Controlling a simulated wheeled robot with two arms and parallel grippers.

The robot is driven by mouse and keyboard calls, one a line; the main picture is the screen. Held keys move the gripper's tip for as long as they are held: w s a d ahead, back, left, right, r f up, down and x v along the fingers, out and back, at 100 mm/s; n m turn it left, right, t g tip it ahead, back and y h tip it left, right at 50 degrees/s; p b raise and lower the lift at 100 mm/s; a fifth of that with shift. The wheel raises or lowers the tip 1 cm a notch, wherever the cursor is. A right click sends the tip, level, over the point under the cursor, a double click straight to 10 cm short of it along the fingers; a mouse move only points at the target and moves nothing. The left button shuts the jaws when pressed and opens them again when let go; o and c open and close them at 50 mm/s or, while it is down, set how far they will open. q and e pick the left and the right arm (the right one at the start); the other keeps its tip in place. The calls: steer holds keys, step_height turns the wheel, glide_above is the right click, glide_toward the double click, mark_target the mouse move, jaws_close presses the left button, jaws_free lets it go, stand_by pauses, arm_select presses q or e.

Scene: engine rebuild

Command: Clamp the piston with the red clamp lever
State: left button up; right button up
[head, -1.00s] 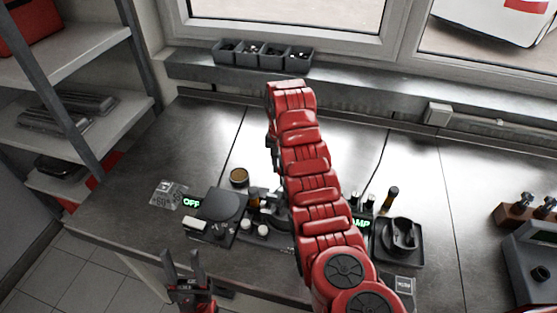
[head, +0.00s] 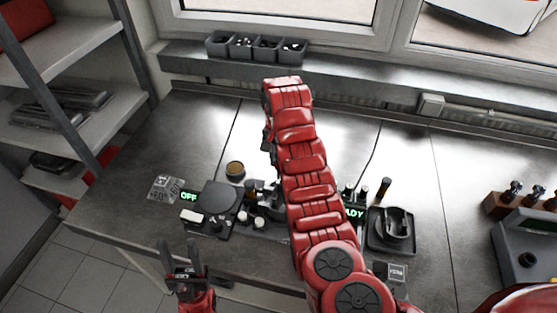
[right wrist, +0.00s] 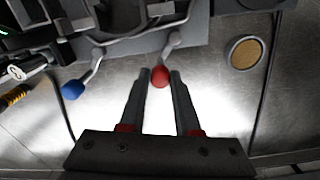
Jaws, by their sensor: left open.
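In the right wrist view, the red clamp lever's knob (right wrist: 160,76) sits between the fingertips of my right gripper (right wrist: 161,73). Its grey arm leads up to a grey fixture (right wrist: 130,48). I cannot tell whether the fingers press on the knob. A second lever with a blue knob (right wrist: 72,90) points down-left beside it. In the head view my red right arm covers the right gripper, the red lever and part of the fixture. I cannot make out the piston. My left gripper (head: 182,245) is open and empty at the bench's front edge.
A round tin with a brown top (head: 235,169) stands near the fixture. A dark plate device (head: 221,196) with a green "OFF" display (head: 188,196) is on the left. A black tray (head: 388,243) lies right of my arm. The bench's back left is clear.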

steer(key=o, duration=0.4)
steer(key=shift+r, duration=0.55)
step_height(320, 180, up, 16)
steer(key=shift+r+b, duration=0.2)
steer(key=shift+b, duration=0.2)
